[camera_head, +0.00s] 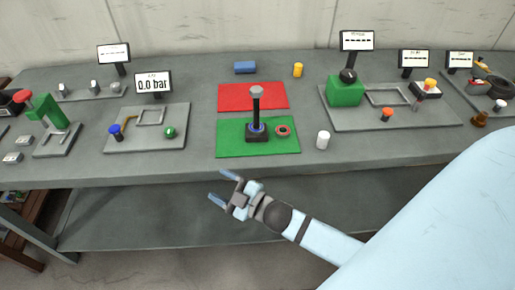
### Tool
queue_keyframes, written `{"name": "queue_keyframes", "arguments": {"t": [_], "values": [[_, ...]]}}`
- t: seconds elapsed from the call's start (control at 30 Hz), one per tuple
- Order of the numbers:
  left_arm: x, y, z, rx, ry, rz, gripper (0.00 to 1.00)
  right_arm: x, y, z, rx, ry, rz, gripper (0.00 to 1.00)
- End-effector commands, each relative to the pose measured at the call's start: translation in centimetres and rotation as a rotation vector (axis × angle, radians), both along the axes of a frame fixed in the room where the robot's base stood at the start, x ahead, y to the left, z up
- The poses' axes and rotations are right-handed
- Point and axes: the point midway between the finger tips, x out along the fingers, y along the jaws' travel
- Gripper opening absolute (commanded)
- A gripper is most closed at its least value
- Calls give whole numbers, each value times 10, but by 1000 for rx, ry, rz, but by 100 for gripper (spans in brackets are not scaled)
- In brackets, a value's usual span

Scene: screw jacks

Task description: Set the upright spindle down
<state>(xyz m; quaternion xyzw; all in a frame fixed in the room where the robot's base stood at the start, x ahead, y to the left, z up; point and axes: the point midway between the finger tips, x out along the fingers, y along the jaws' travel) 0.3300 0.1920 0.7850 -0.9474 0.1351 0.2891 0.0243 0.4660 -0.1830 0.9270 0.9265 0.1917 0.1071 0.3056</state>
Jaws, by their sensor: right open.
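The spindle (256,106) is a dark upright rod with a grey top. It stands upright in a dark base with a blue ring (256,128), on the green mat (229,143). A reddish ring (283,130) lies on the mat just right of the base. My right gripper (222,188) is open and empty, in front of the table's front edge and apart from the spindle. My left gripper is not in view.
A red mat (235,95) lies behind the green one. A white cylinder (323,140) stands right of the green mat. A blue block (245,67) and yellow cylinder (297,70) stand at the back. Fixture plates with displays flank the mats.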

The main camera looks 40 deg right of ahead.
Motion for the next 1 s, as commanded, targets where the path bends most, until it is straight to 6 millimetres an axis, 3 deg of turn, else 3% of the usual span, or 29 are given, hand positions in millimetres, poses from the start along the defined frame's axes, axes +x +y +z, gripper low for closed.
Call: {"name": "queue_keyframes", "arguments": {"t": [0.03,0.1,0.2,0.37,0.77,0.87,1.0], "values": [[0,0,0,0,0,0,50,-24,-5,-33,93,177,-73,61],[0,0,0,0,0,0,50,-54,-10,-72,201,394,-158,61],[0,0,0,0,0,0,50,-95,-12,-112,315,635,-243,61],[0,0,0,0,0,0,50,-133,-9,-139,404,827,-304,61],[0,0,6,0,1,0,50,-137,-9,-136,412,848,-308,61],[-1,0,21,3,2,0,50,-137,-9,-120,411,846,-308,61],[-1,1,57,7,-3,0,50,-137,-11,-85,407,842,-310,61]]}}
